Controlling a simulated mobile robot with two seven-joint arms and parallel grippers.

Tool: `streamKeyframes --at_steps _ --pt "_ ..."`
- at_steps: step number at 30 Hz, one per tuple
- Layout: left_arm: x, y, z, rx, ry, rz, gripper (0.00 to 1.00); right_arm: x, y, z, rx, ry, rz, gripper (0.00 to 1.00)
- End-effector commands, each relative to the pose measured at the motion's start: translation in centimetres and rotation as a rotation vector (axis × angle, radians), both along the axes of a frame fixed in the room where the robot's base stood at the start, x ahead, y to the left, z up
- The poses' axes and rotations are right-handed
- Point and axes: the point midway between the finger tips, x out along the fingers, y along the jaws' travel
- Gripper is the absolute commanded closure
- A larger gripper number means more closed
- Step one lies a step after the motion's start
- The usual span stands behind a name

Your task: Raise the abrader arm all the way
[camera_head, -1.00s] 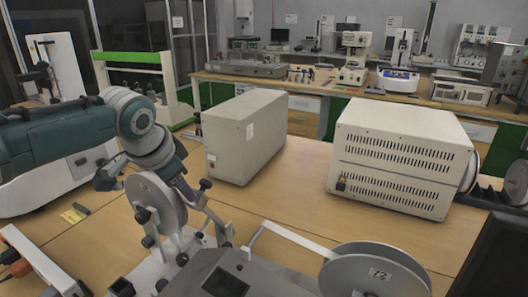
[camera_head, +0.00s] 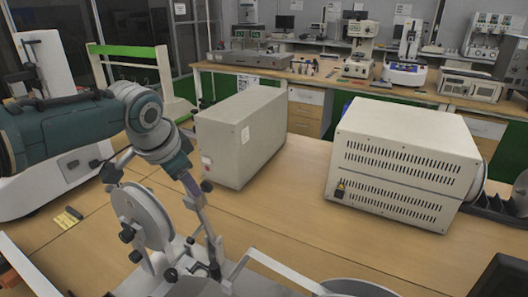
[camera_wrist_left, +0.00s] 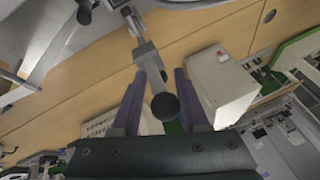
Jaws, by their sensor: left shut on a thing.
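The abrader stands on the near table, with one pale wheel (camera_head: 137,222) at the left. A second wheel (camera_head: 358,288) is cut off by the bottom edge. The abrader arm (camera_head: 211,226) is a thin grey bar with black knobs, rising steeply from the machine. My left gripper (camera_head: 190,188) is shut on the arm near its upper end. In the left wrist view, the arm (camera_wrist_left: 149,61) runs between the two purple fingers, with a round black knob (camera_wrist_left: 165,106) between them. The exact contact is hard to see. My right gripper is not in view.
A beige box (camera_head: 240,137) stands behind the abrader, and a larger vented white box (camera_head: 400,165) stands to the right. A yellow tag (camera_head: 67,218) lies at the left. The tabletop (camera_head: 285,215) between the abrader and the boxes is clear.

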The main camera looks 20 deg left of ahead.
Motion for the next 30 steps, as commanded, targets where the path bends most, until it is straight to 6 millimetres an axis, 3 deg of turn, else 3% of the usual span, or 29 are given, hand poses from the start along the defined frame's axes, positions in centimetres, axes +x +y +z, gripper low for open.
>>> streamKeyframes --at_steps 2,3,8,19,30 --pt "0.1 0.5 0.2 0.014 -0.008 0.0 1.0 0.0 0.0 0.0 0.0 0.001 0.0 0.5" --pt "0.1 0.5 0.2 0.014 -0.008 0.0 0.55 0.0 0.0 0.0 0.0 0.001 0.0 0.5" --pt "0.1 0.4 0.2 0.012 -0.005 0.001 0.38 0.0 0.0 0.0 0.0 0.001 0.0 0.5" --pt "-0.2 0.1 0.7 0.006 -0.001 -0.001 0.38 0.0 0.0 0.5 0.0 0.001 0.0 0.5" --pt "-2.6 -0.5 5.5 0.008 -0.004 -0.002 0.38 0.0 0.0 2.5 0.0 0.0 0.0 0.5"
